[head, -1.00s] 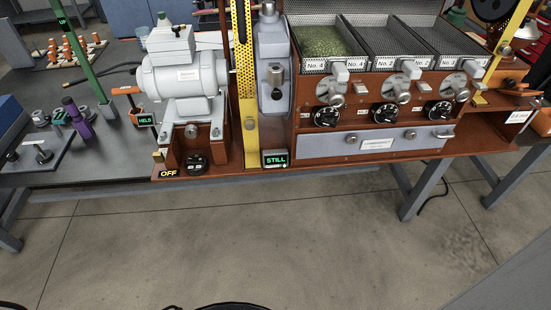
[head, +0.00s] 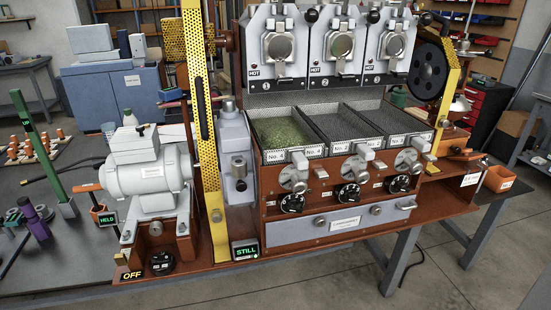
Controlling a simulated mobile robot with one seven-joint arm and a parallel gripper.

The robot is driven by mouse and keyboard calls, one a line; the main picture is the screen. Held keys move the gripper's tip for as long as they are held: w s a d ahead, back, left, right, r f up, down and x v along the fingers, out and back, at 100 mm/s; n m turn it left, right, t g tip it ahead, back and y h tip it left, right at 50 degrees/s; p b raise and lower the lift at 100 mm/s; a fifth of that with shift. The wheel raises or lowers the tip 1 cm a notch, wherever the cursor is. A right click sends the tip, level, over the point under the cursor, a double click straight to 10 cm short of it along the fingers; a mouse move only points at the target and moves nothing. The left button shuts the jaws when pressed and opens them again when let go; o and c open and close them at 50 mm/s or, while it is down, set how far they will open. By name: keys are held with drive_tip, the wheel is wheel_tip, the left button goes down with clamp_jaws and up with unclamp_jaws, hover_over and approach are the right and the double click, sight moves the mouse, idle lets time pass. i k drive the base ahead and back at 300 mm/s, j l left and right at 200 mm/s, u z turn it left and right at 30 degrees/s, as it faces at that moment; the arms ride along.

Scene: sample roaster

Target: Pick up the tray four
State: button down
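Three mesh-bottomed trays sit side by side in the front of the roaster, under the hot drum heads. The left tray (head: 283,131) holds greenish beans. The middle tray (head: 338,125) and the right tray (head: 385,118) look dark and empty. My gripper is not in view.
Below the trays are levers, black dials and a grey drawer (head: 340,223). A yellow perforated upright (head: 206,130) and a motor (head: 148,175) stand left, with signs "STILL" (head: 244,252), "HELD" and "OFF". A black wheel (head: 432,70) is at right. Floor is clear in front.

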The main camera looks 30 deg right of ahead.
sight(281, 135)
drive_tip(key=i+j, duration=0.6)
drive_tip(key=i+j+z, duration=0.2)
drive_tip(key=z, duration=0.15)
drive_tip(key=i+j+z, duration=0.15)
drive_tip(key=j+z, duration=0.25)
drive_tip(key=i+l+z, duration=0.1)
drive_tip(key=z, duration=1.2)
drive_tip(key=i+l+z, duration=0.1)
drive_tip(key=i+z, duration=0.2)
drive_tip(key=i, duration=0.1)
